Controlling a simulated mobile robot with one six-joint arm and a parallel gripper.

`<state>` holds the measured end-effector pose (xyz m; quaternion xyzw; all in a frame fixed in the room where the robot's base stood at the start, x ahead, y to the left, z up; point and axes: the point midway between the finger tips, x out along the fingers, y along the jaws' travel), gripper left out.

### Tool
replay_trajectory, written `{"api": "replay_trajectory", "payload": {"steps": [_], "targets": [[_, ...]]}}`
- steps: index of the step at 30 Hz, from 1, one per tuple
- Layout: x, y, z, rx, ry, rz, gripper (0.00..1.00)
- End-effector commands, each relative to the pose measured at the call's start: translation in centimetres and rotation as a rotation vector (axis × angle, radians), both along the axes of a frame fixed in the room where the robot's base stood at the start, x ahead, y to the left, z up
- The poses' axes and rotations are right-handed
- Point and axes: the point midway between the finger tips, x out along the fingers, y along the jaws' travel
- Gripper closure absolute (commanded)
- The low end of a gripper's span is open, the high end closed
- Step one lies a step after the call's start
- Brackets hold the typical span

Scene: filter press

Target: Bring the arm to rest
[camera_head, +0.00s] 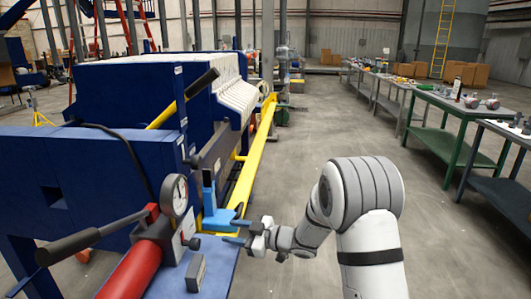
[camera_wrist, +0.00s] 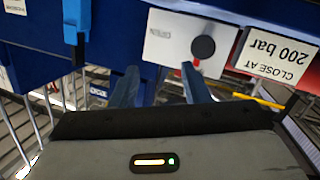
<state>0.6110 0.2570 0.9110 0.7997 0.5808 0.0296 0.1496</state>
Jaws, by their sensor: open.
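My arm is white and grey and reaches in from the right of the head view. My gripper (camera_head: 236,231) is at its end, with two blue fingers pointing left toward the pump unit of the press. The wrist view shows the gripper (camera_wrist: 159,68) open, with nothing between its fingers. Beyond the fingertips is a pale panel (camera_wrist: 172,42) with a round black knob (camera_wrist: 203,47), seen upside down. I cannot tell how large the gap between the fingertips and the panel is.
A pressure gauge (camera_head: 175,195), a red cylinder (camera_head: 135,272) and a black-handled lever (camera_head: 80,243) stand left of my gripper. A blue bracket (camera_head: 212,205) is close by. The blue press (camera_head: 130,95) fills the left. Workbenches (camera_head: 440,106) line the right; the aisle floor is clear.

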Motion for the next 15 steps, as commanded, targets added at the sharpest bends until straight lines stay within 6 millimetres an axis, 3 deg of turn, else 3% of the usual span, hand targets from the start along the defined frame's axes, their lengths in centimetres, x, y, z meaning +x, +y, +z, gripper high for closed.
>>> {"api": "replay_trajectory", "payload": {"steps": [1,4,8,11,15], "targets": [[1.1,-1.4,2.3,-0.050,-0.017,-0.103,0.58],[2.8,-5.2,5.0,-0.156,-0.011,-0.330,0.58],[3.0,-11.0,8.1,-0.276,0.052,-0.609,0.58],[1.3,-15.7,9.9,-0.355,0.138,-0.804,0.58],[-3.6,-21.5,11.5,-0.442,0.317,-1.036,0.58]]}}
